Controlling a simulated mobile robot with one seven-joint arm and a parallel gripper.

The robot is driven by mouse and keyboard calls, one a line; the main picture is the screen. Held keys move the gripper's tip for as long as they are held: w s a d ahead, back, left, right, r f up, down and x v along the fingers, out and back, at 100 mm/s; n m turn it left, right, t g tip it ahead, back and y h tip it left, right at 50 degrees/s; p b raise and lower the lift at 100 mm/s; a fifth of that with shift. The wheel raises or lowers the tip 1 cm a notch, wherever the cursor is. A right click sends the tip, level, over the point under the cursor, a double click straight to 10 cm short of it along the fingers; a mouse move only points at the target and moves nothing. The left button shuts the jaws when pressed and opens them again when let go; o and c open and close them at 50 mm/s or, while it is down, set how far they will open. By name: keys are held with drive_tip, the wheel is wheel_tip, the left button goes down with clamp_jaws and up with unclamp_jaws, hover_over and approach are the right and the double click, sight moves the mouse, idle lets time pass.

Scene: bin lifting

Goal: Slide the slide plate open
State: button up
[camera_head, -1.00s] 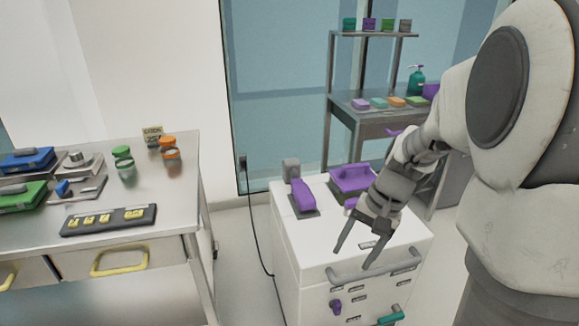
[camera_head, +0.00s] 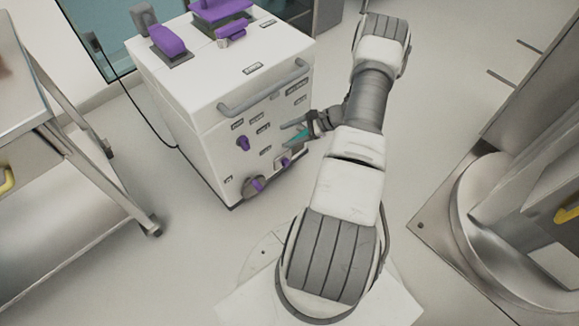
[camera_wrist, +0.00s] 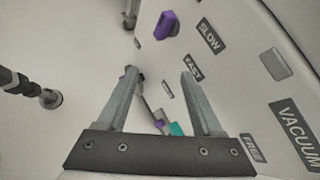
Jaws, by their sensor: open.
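The white cabinet (camera_head: 190,85) stands at upper centre in the head view. A teal part (camera_head: 302,134) is low on its front at the right, partly hidden by my gripper. It also shows in the wrist view as a small teal block (camera_wrist: 177,128) beyond the gripper base, between the fingers. I cannot tell for sure which part is the slide plate. My gripper (camera_head: 289,131) is open at the cabinet's front, beside the teal part. In the wrist view, my gripper (camera_wrist: 159,74) has its fingers apart with nothing held; contact with the teal part cannot be told.
A grey bar handle (camera_head: 265,88) crosses the cabinet's upper front. Purple knobs (camera_head: 243,143) and a lower round fitting (camera_head: 253,186) sit on the front among labels. A metal cart (camera_head: 70,135) stands left, with floor between. A metal stand (camera_head: 530,205) is at right.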

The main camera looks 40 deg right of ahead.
drive_tip(key=s+d+f+m+t+h+b, duration=0.1)
drive_tip(key=s+d+f+m+t, duration=0.15)
drive_tip(key=f, duration=0.45)
drive_tip(key=s+d+f+m+t+h+b, duration=0.1)
drive_tip(key=d+f+m+t+h+b, duration=0.1)
drive_tip(key=f+m, duration=0.35)
drive_tip(key=m+t+h+b, duration=0.2)
drive_tip(key=m+h, duration=0.2)
approach(288, 162)
drive_tip(key=shift+g, duration=0.25)
drive_tip(key=b+x, duration=0.6)
drive_tip(key=x, duration=0.1)
drive_tip(key=shift+a, duration=0.1)
drive_tip(key=shift+w+f, duration=0.15)
drive_tip(key=shift+w, duration=0.7)
clamp_jaws()
